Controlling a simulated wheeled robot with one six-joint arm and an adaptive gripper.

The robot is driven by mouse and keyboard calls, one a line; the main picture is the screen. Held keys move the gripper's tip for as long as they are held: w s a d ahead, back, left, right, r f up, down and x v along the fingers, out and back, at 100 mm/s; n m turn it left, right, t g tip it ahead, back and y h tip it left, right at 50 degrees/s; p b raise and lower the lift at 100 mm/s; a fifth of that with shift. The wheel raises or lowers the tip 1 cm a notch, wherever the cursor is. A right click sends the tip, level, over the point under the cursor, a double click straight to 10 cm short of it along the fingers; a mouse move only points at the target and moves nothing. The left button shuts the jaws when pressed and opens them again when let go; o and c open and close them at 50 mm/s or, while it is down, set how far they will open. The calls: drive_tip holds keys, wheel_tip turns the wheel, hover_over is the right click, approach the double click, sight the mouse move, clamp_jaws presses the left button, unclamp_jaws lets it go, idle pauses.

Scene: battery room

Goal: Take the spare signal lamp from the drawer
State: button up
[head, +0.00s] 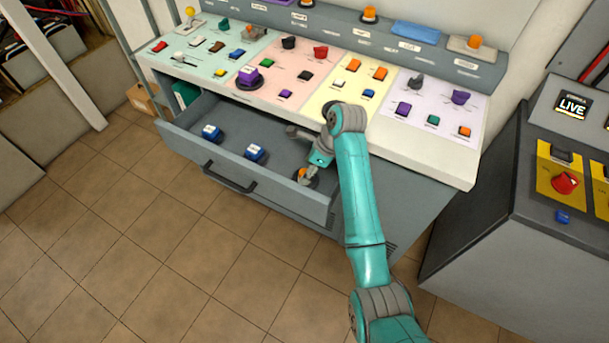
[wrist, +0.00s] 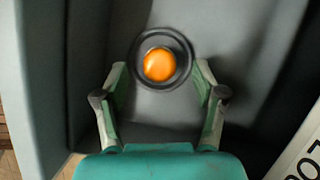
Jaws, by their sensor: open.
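The signal lamp (wrist: 159,64) has an orange dome on a round black base. In the wrist view it is in the drawer, at the top middle, just beyond and between my fingertips. My gripper (wrist: 160,92) is open, with one finger on each side of the lamp; I cannot tell whether they touch it. In the head view the orange lamp (head: 301,173) shows at the right end of the open grey drawer (head: 190,150), partly hidden by my gripper (head: 309,176).
Two blue-and-white blocks (head: 211,132) (head: 255,152) lie in the drawer. The console top (head: 400,140) with several coloured switches overhangs the drawer. A second console (head: 500,200) with a red knob stands at right. The tiled floor at front left is clear.

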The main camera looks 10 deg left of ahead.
drive_tip(key=shift+x, duration=1.45)
drive_tip(key=shift+c, duration=0.3)
drive_tip(key=c, duration=1.2)
